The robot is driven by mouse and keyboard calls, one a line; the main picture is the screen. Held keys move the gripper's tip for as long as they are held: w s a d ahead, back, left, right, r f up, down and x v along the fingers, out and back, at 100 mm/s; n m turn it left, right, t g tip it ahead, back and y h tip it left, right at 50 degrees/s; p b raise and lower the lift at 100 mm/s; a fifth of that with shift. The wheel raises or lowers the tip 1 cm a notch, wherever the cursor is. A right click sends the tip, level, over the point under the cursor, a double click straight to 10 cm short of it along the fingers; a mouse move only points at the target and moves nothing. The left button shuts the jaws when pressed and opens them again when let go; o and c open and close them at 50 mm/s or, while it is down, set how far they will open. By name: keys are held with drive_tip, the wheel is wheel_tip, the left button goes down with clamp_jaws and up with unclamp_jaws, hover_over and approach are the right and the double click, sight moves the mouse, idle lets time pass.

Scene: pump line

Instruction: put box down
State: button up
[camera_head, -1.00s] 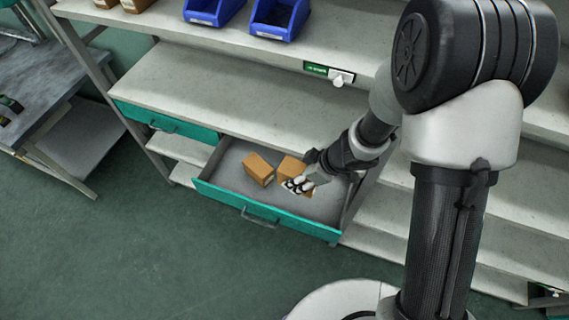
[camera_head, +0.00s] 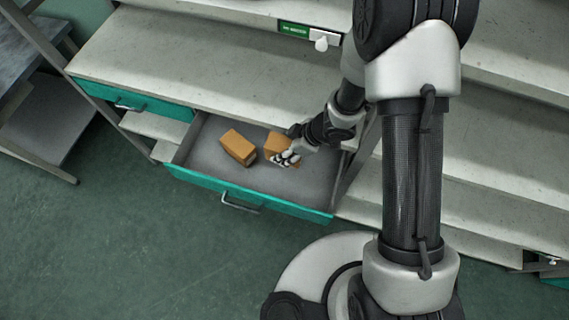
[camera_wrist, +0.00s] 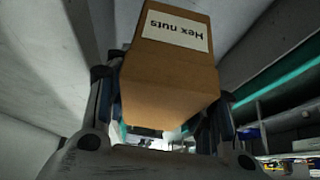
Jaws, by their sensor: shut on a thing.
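My gripper (camera_head: 285,158) reaches into the open drawer and is shut on a brown cardboard box (camera_head: 275,143). In the wrist view the held box (camera_wrist: 170,85) sits between the two fingers, with a white label reading "Hex nuts", upside down in the picture. The open drawer (camera_head: 205,180) has a grey inside and a teal front with a handle. The held box is in or just over the drawer's right half; I cannot tell whether it touches the floor. A second brown box (camera_head: 238,147) lies in the drawer to its left, with a small gap.
A grey shelf top (camera_head: 190,60) lies above and behind the drawer. A closed teal drawer (camera_head: 130,101) is at the left. The drawer's front left floor is bare.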

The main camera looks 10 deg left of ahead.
wheel_tip(320, 180, down, 8)
drive_tip(key=b, duration=0.3)
drive_tip(key=shift+f, duration=0.1)
drive_tip(key=shift+f, duration=0.2)
drive_tip(key=o, duration=1.2)
drive_tip(key=shift+r, duration=0.1)
drive_tip(key=shift+d+r, duration=0.1)
drive_tip(key=shift+r, duration=0.2)
drive_tip(key=p+v, duration=0.5)
drive_tip(key=v, duration=0.6)
drive_tip(key=shift+d+r, duration=0.15)
drive_tip(key=shift+r, duration=0.1)
